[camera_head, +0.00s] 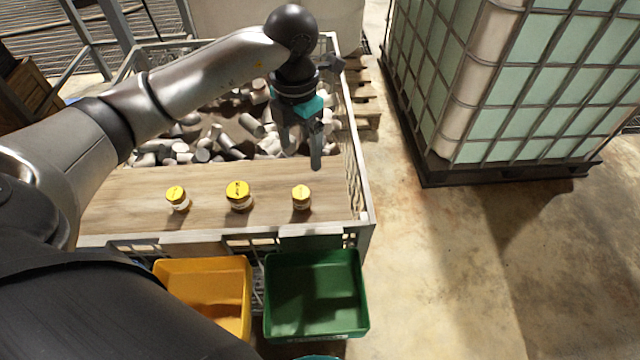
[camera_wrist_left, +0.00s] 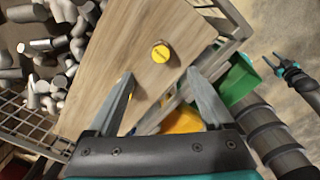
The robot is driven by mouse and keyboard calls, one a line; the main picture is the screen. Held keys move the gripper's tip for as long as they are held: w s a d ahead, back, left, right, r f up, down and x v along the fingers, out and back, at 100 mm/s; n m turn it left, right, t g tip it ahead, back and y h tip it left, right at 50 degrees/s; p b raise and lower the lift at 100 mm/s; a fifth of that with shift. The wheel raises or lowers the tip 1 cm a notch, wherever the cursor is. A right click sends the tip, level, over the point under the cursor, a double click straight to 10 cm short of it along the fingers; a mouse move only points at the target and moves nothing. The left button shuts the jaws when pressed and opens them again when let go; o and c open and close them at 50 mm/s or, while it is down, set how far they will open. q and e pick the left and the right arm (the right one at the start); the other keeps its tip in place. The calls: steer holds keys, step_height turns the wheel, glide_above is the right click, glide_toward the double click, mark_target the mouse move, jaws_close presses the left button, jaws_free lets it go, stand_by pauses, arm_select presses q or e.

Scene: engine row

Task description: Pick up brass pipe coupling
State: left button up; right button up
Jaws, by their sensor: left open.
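I cannot make out a brass-coloured pipe coupling in either view. Many grey, pipe-like metal pieces (camera_head: 222,138) lie in the mesh crate, and they also show in the wrist view (camera_wrist_left: 62,62); a coupling among them cannot be told apart. My left gripper (camera_head: 302,158) is open and empty, pointing down above the crate's right part, near the wooden board. In the wrist view its spread fingers (camera_wrist_left: 160,80) frame a yellow-lidded jar beyond the tips.
The wooden board (camera_head: 130,190) carries three yellow-lidded jars: left (camera_head: 177,198), middle (camera_head: 238,196) and right (camera_head: 301,197). A yellow bin (camera_head: 205,270) and a green bin (camera_head: 315,290) stand before the crate (camera_head: 366,215). A caged tank (camera_head: 520,90) stands right; floor between is clear.

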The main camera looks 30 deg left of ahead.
arm_select(q)
steer(key=b, duration=0.2)
glide_above(301, 192)
step_height(301, 192, down, 7)
steer(key=shift+w+f, duration=0.1)
steer(key=shift+f, duration=0.85)
step_height(301, 192, down, 3)
steer(key=shift+f+b, duration=0.15)
steer(key=shift+b, duration=0.75)
steer(key=shift+f, duration=0.8)
arm_select(e)
steer(key=w+a+r, duration=0.2)
steer(key=w+a, duration=0.2)
steer(key=w, duration=0.3)
steer(key=shift+a, duration=0.35)
steer(key=shift+w, duration=0.1)
arm_select(q)
jaws_close()
